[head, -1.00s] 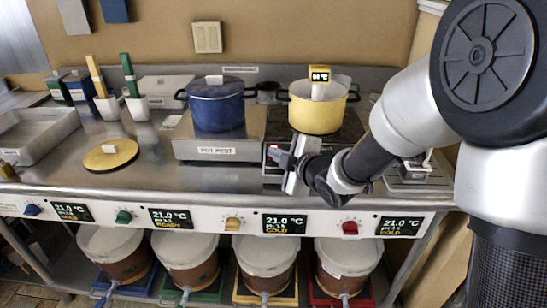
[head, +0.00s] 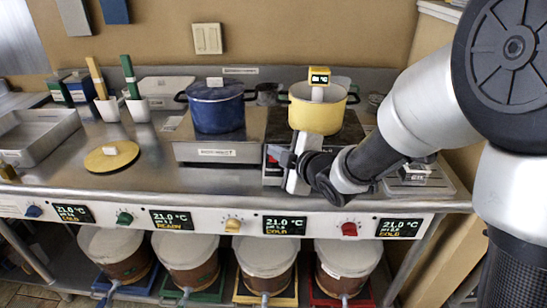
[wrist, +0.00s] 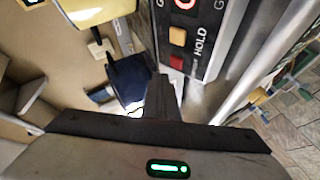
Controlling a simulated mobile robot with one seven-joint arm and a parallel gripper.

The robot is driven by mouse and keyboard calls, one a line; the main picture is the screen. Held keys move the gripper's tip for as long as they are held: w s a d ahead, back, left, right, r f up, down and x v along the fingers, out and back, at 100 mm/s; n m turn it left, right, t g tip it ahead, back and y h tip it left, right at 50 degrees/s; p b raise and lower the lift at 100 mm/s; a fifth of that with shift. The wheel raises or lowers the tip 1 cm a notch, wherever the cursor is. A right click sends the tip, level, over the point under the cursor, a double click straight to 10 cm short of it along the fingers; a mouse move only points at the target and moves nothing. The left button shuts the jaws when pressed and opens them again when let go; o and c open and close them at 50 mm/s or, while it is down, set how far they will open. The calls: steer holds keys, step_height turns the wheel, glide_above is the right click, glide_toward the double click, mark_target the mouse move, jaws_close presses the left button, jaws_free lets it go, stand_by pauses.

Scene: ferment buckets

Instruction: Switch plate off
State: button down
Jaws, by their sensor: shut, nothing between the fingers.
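The hot plate (head: 349,136) sits on the steel bench under a yellow pot (head: 316,112). Its dark front panel (wrist: 212,48) fills the upper middle of the wrist view. My gripper (head: 276,156) is at the plate's front left corner in the head view and hides part of the panel. In the wrist view my gripper's dark fingers (wrist: 162,98) are shut and empty, just below the red button. I cannot tell whether they touch it.
A blue pot (head: 216,106) stands on another unit (head: 218,151) to the left. A yellow lid (head: 111,156) lies farther left. Lidded buckets (head: 265,254) stand below the control rail (head: 200,219).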

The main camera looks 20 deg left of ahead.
steer(key=r, duration=0.1)
steer(key=s+r+p, duration=0.1)
steer(key=r, duration=0.1)
steer(key=s+r+p, duration=0.1)
steer(key=shift+s+d+r, duration=0.25)
steer(key=shift+d, duration=0.05)
stand_by(0.4)
